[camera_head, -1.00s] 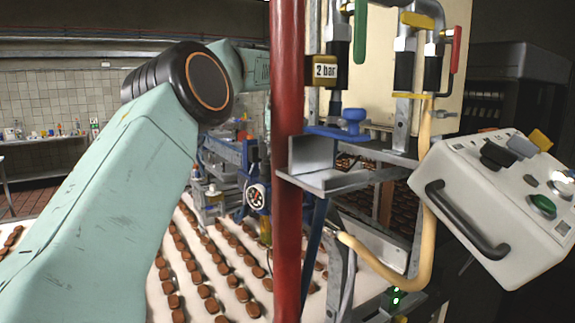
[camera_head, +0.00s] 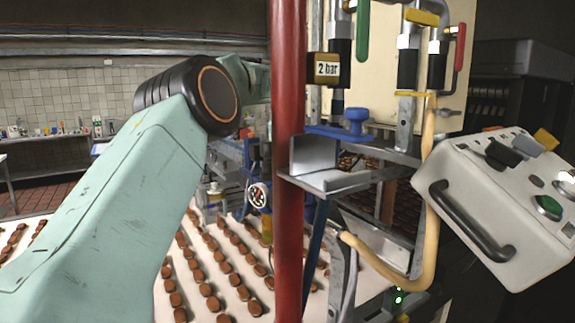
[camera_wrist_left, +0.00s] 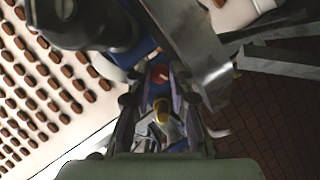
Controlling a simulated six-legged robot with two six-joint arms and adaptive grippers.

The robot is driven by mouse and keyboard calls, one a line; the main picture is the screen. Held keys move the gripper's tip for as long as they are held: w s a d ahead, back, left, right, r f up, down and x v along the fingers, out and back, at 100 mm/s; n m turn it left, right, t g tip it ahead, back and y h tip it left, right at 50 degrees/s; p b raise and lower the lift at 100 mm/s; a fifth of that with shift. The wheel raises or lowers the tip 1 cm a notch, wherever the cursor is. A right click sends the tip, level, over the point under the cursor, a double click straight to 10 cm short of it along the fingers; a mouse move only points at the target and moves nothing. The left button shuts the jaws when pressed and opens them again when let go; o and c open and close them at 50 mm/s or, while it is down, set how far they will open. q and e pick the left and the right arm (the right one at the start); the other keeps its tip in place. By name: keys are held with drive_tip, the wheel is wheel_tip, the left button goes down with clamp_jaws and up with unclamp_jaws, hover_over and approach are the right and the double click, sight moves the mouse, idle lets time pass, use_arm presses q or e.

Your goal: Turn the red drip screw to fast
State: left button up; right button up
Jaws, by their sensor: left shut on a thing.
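In the left wrist view the red drip screw (camera_wrist_left: 159,78) shows as a small red piece between the fingertips of my left gripper (camera_wrist_left: 158,92). The gripper is shut on it, and the fingers cover most of it. A yellow part (camera_wrist_left: 161,109) shows lower between the fingers. In the head view my left arm reaches from the left toward the red post, and its gripper is hidden. The screw and its slow and fast marks cannot be made out there. My right gripper is in neither view.
A red post (camera_head: 288,160) stands in front of the work area. A gauge (camera_head: 258,195), a blue valve (camera_head: 355,120), a "2 bar" sign (camera_head: 327,69) and a hose (camera_head: 428,200) are close by. A control box (camera_head: 495,205) stands right. Rows of biscuits lie on a white belt (camera_head: 150,245).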

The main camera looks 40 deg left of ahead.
use_arm(q)
drive_tip(key=shift+c, duration=0.6)
clamp_jaws()
drive_tip(key=shift+n+g+y, duration=0.4)
drive_tip(key=shift+n, duration=1.2)
drive_tip(key=shift+d, duration=0.1)
drive_tip(key=o, duration=0.6)
unclamp_jaws()
drive_tip(key=o, duration=0.3)
drive_tip(key=shift+s+d+r, duration=0.1)
